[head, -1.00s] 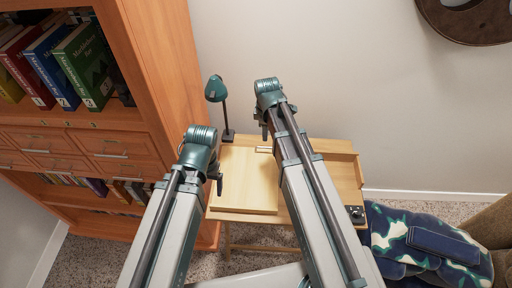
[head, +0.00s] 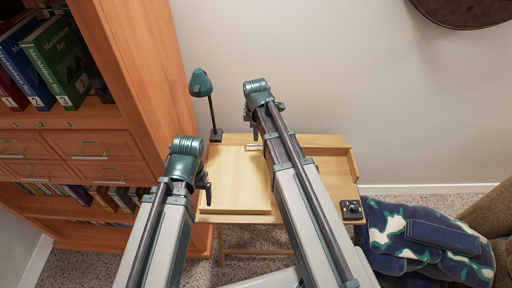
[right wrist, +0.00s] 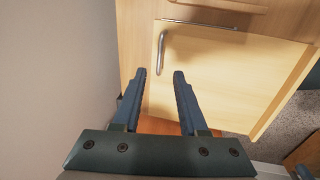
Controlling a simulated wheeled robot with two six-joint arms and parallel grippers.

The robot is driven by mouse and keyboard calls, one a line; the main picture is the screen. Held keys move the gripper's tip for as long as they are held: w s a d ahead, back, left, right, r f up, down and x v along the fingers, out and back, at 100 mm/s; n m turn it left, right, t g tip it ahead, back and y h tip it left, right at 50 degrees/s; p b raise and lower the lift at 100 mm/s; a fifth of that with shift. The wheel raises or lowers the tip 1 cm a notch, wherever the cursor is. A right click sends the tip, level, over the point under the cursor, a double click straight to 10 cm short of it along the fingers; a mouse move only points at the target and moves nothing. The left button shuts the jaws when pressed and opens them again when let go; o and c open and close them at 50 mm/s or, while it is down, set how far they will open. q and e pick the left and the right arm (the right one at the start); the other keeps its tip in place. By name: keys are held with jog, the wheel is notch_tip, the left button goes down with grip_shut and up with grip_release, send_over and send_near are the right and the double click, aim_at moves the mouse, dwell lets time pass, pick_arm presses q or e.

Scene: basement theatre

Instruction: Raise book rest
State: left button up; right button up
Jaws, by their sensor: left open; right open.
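The book rest (head: 237,180) is a pale wooden panel lying on the left part of the small desk (head: 338,180). It looks flat or nearly flat. A small metal handle (head: 253,147) is at its far edge; in the right wrist view the curved handle (right wrist: 162,52) stands at the panel's corner. My left gripper (head: 207,186) is at the panel's left edge, open; its fingers are partly hidden. My right gripper (head: 277,106) is beyond the desk's far edge near the wall. In the right wrist view it (right wrist: 158,80) is open and empty, with the handle ahead of the fingers.
A green lamp (head: 201,84) stands at the desk's back left corner. A tall wooden bookcase (head: 130,70) is close on the left. A black device (head: 351,209) sits at the desk's right front. A camouflage-patterned item (head: 425,240) lies to the right. A plain wall is behind.

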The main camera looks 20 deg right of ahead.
pick_arm(q)
notch_tip(320, 180, down, 8)
jog(key=b, duration=0.7)
jog(key=shift+f, duration=0.1)
pick_arm(e)
send_over(256, 152)
notch_tip(256, 152, down, 8)
jog(key=shift+f, duration=0.1)
grip_shut()
dwell(0.4)
